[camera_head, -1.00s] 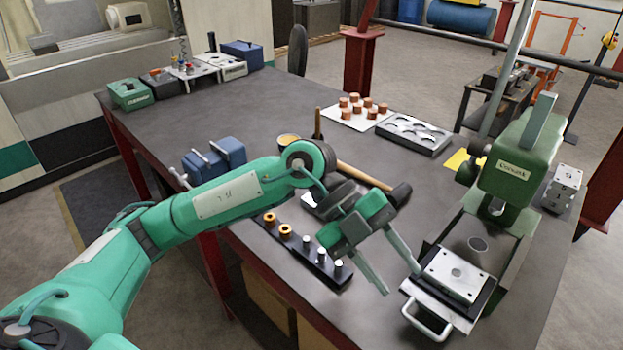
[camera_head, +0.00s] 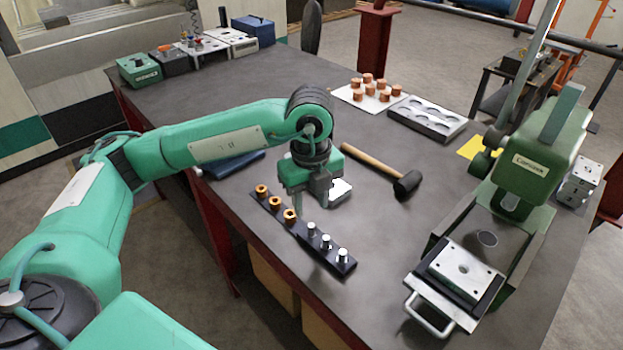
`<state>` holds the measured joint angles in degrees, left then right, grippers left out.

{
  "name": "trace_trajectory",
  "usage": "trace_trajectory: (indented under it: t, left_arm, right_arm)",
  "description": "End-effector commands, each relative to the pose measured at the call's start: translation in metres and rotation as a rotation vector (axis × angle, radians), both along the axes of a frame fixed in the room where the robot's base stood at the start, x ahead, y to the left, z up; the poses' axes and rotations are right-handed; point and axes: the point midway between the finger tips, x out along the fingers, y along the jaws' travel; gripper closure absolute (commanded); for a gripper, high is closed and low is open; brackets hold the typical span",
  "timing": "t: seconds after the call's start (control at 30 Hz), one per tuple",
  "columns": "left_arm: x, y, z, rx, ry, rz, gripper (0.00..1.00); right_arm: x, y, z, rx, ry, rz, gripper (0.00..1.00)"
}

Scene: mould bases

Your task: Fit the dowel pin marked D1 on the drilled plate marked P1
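Three silver dowel pins (camera_head: 326,242) stand in the near end of a dark rack (camera_head: 338,264) at the table's front edge. No D1 mark is readable. A silver drilled plate (camera_head: 478,262) lies on a handled tray at the green press on the right. It has a larger centre hole and smaller holes near its corners; no P1 mark is readable. My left gripper (camera_head: 311,206) points down just behind the rack, above and beside the nearest pins. Its fingers look apart, with nothing seen between them. My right gripper is not in view.
Several copper bushings (camera_head: 262,191) stand in the rack's far end. A mallet (camera_head: 384,171) lies behind the gripper. A green press (camera_head: 535,165) rises behind the plate. Copper pieces on a white sheet (camera_head: 346,95) and a tray with round recesses (camera_head: 428,118) lie farther back.

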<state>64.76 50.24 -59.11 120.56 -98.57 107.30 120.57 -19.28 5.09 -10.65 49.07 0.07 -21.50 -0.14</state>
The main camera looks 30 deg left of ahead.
Motion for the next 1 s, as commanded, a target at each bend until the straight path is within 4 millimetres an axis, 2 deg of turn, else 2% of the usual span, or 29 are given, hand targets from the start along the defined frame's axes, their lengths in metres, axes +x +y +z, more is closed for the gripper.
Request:
trace_trajectory:
  t: [0.2, 0.4, 0.8, 0.87, 1.0]
  left_arm:
    - [-0.001, 0.0, -0.04, 0.0, 0.004, 0.0, 0.61]
    - [0.0, 0.0, -0.064, 0.0, 0.001, -0.001, 0.61]
    - [0.0, 0.0, -0.072, -0.001, 0.0, -0.001, 0.61]
    - [0.0, 0.0, -0.072, -0.001, 0.0, -0.001, 0.7]
    - [0.0, 0.0, -0.072, -0.001, 0.0, -0.001, 0.98]
  right_arm:
    - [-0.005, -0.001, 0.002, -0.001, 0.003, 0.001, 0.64]
    - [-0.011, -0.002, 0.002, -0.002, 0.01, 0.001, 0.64]
    - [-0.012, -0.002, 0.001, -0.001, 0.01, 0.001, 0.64]
    - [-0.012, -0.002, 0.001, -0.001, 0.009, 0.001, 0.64]
    - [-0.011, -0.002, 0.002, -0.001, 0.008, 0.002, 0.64]
